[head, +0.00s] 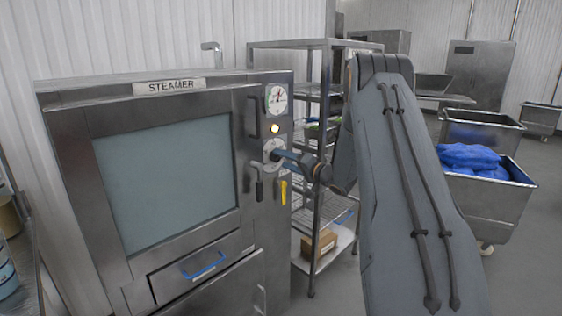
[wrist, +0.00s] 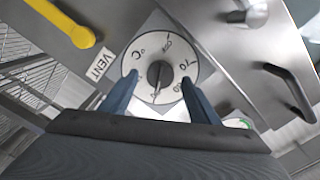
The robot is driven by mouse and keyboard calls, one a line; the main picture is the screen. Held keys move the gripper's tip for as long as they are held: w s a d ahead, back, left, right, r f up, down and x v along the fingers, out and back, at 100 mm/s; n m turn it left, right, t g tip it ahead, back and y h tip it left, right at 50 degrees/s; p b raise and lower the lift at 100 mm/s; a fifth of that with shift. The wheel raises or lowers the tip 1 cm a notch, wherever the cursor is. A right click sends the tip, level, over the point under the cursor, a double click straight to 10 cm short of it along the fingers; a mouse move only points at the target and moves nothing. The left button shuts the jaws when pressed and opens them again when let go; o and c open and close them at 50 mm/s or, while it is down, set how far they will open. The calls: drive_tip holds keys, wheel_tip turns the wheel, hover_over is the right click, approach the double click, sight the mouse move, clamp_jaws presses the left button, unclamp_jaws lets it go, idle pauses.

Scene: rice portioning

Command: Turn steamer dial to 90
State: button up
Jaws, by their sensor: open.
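The steamer (head: 165,190) stands at the left with a large glass door and a name plate on top. Its round white dial (head: 272,151) is on the right-hand front panel, and it fills the centre of the wrist view (wrist: 136,66). The dial has a dark knob (wrist: 160,75), its bar standing nearly vertical in the wrist view. In the head view my gripper (head: 279,156) partly covers the dial.
A round gauge (head: 277,99) and a lit lamp (head: 275,129) sit above the dial. A yellow lever (head: 283,192) is below, beside a VENT label (wrist: 101,66). Black door handles (wrist: 290,92) are close by. A wire rack (head: 312,110) stands right of the steamer.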

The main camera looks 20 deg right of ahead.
drive_tip(key=shift+b+v, duration=0.7)
drive_tip(key=shift+v, duration=2.05)
